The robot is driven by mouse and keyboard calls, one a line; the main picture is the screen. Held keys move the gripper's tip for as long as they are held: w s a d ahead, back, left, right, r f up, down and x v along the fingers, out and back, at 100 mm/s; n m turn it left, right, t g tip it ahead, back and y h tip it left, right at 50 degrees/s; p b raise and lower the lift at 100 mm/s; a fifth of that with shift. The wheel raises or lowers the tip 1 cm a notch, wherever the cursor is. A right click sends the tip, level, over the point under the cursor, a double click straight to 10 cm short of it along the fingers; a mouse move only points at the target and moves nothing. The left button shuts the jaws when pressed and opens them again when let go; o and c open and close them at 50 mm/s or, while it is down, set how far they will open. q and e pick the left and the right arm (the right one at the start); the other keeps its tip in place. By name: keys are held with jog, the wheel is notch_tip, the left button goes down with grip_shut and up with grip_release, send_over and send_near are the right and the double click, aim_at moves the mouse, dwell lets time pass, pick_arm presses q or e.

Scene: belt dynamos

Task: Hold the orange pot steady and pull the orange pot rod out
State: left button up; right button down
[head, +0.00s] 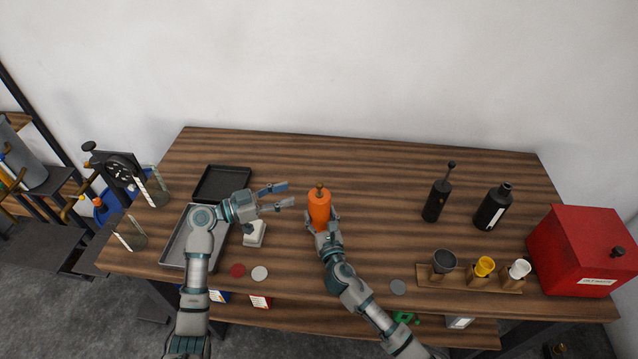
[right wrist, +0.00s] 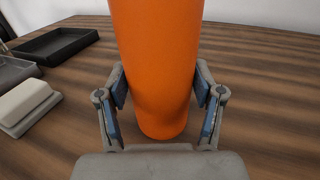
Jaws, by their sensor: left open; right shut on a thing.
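The orange pot (head: 319,209) stands upright near the middle of the table, with the short brass-coloured end of its rod (head: 320,188) showing at the top. My right gripper (head: 322,224) is shut on the lower part of the pot. In the right wrist view the pot (right wrist: 157,65) stands between the two blue-padded fingers of my right gripper (right wrist: 160,95). My left gripper (head: 283,195) is open and empty, to the left of the pot, with its fingers pointing toward it. The rest of the rod is hidden inside the pot.
A white block-like device (head: 254,234) and trays, one black (head: 221,167), lie to the left. To the right stand black bottles (head: 492,207), a wooden cup rack (head: 460,286) and a red box (head: 580,250). The table behind the pot is clear.

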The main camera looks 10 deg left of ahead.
aim_at(319, 182)
pick_arm(q)
jog(key=x, duration=1)
jog(key=shift+w+d+f, duration=0.1)
jog(key=shift+w+d, duration=0.1)
jog(key=shift+d, duration=0.1)
grip_shut()
